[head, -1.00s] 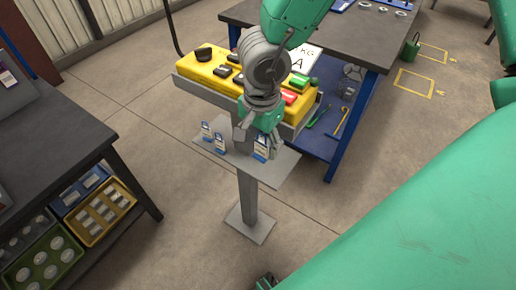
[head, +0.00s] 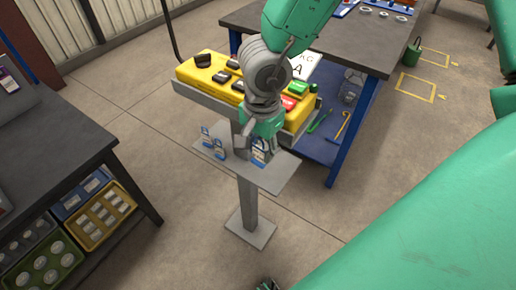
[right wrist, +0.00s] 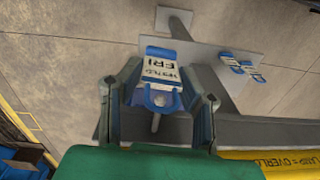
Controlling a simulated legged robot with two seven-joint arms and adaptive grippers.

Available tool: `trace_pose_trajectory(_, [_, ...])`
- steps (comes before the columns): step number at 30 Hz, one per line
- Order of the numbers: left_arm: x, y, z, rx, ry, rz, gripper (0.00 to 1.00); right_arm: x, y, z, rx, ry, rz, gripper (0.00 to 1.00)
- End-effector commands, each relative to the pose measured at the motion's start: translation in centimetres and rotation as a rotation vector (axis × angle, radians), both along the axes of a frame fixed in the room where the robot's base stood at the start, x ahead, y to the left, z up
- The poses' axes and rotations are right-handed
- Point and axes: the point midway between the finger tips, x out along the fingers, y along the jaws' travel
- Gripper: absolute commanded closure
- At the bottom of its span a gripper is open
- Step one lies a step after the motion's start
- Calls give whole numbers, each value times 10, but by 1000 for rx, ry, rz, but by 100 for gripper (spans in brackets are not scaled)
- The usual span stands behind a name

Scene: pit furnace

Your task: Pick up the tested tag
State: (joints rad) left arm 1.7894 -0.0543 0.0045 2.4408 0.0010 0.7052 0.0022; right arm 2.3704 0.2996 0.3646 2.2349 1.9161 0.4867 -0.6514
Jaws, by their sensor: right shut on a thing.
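The tested tag (right wrist: 158,75), a white card with blue ends and the word FRI, is between the fingers of my right gripper (right wrist: 158,98) in the right wrist view. The gripper is shut on its blue end. In the head view my right gripper (head: 258,148) points down over the small grey stand (head: 270,178), with the tag (head: 259,153) partly hidden at its fingers. I cannot tell whether the tag touches the stand's top. My left gripper is not clearly seen.
A yellow control box (head: 213,74) sits close behind the stand. A dark bench (head: 355,42) with blue legs is behind it. Another dark bench (head: 55,130) with bins below stands at the left.

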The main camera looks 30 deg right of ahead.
Motion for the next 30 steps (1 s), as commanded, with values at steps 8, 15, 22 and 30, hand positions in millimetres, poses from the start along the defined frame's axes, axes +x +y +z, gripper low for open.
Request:
trace_pose_trajectory(8, [0, 0, -4, 0, 0, -1, 100, -25, 61, -1, -5, 1, 13, 92])
trace_pose_trajectory(15, [0, 0, -4, 0, 0, 0, 100, -50, 121, -1, -3, 1, 10, 92])
trace_pose_trajectory(22, [0, 0, -3, 0, 0, 0, 100, -64, 155, -1, 1, 1, 5, 92])
trace_pose_trajectory(30, [0, 0, -3, 0, 0, -1, 100, -69, 166, 0, 1, 1, 3, 92])
